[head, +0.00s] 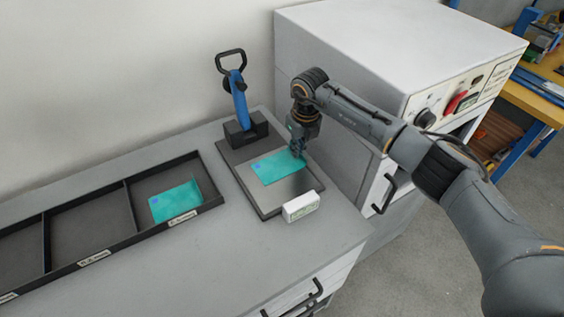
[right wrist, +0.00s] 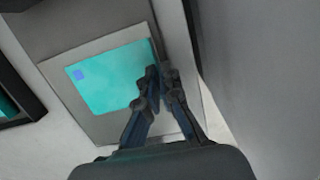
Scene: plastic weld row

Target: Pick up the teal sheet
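A teal sheet (head: 271,168) with a small blue square near one corner lies on the grey plate of the blue-handled press. The same sheet (right wrist: 108,78) shows in the right wrist view, with a darker edge strip along its right side. My right gripper (head: 298,152) reaches down at the sheet's right edge. In the right wrist view its fingers (right wrist: 161,75) are close together around that edge strip, and the contact itself is partly hidden. The sheet looks flat on the plate. A second teal sheet (head: 175,203) lies in the black tray. My left gripper is out of view.
The black divided tray (head: 135,222) is at the left on the grey bench. The blue-handled press (head: 240,108) stands behind the sheet, and a small white box (head: 300,207) sits at the plate's front corner. A large grey cabinet (head: 385,50) closes the right side.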

